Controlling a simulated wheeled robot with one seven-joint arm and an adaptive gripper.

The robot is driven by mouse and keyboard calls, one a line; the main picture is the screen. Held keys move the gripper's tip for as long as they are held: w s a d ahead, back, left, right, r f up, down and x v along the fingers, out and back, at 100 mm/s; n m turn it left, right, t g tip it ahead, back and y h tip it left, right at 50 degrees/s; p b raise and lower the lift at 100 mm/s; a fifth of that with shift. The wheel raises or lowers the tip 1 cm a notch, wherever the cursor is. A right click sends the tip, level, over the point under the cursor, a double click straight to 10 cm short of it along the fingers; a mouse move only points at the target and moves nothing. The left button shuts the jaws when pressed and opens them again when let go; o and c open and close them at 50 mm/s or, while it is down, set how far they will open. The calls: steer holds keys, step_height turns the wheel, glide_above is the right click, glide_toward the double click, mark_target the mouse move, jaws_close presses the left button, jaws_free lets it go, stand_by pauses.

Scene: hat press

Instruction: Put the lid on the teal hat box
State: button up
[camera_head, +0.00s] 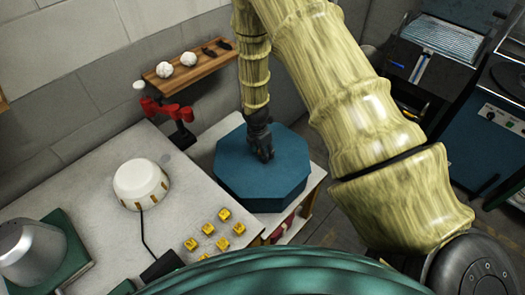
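A teal-blue octagonal hat box shape (240,177) stands at the right end of the pale worktop. Its flat top is a closed surface, and its side walls show at the front. I cannot make out a clear seam between lid and box, or tell how the lid is seated. My gripper (264,155) points down over the middle of the top, with its fingertips at or just above the surface. The fingers hide whatever is between them, so I cannot tell whether they hold a knob. No separate lid shows elsewhere.
A white round device (140,180) with a cord stands left of the box. Several small yellow blocks (222,214) lie in front. A red clamp-like tool (168,110) stands behind, below a wooden shelf (190,70) with white balls. A grey metal form (30,252) is at far left.

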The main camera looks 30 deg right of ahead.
steer(key=shift+r, duration=0.1)
step_height(320, 180, up, 12)
steer(key=a, duration=0.1)
steer(key=shift+s+a, duration=0.15)
steer(key=shift+a, duration=0.05)
stand_by(0.3)
